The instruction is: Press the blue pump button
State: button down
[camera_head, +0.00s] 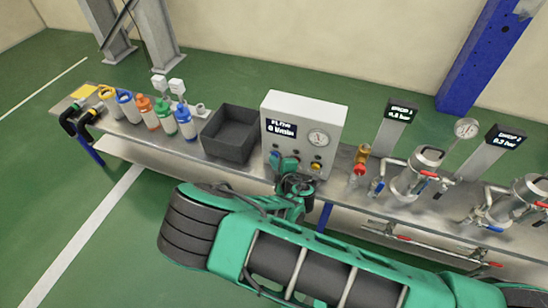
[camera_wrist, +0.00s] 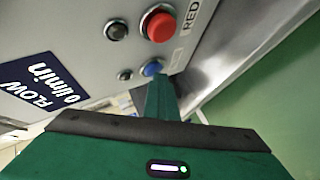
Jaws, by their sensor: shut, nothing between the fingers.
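The blue pump button (camera_wrist: 152,68) is a small round knob on the grey face of the control box (camera_wrist: 50,30), just beyond my fingertip in the wrist view. My gripper (camera_wrist: 158,82) is shut and empty, its green fingers together and pointing at the blue button. I cannot tell whether the tip touches it.
A larger red button (camera_wrist: 159,26) and a dark button (camera_wrist: 117,30) sit near the blue one. The box has a flow display (camera_head: 282,130) and a gauge (camera_head: 318,138). A dark bin (camera_head: 230,133) and several bottles (camera_head: 184,120) stand left, metal vessels (camera_head: 412,180) right.

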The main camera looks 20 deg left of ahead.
jog(key=shift+d+r, duration=0.1)
jog(key=shift+r, duration=0.05)
dwell(0.3)
jog(key=shift+s, duration=0.2)
jog(key=s, duration=0.6)
jog(key=shift+a, duration=0.3)
dwell(0.5)
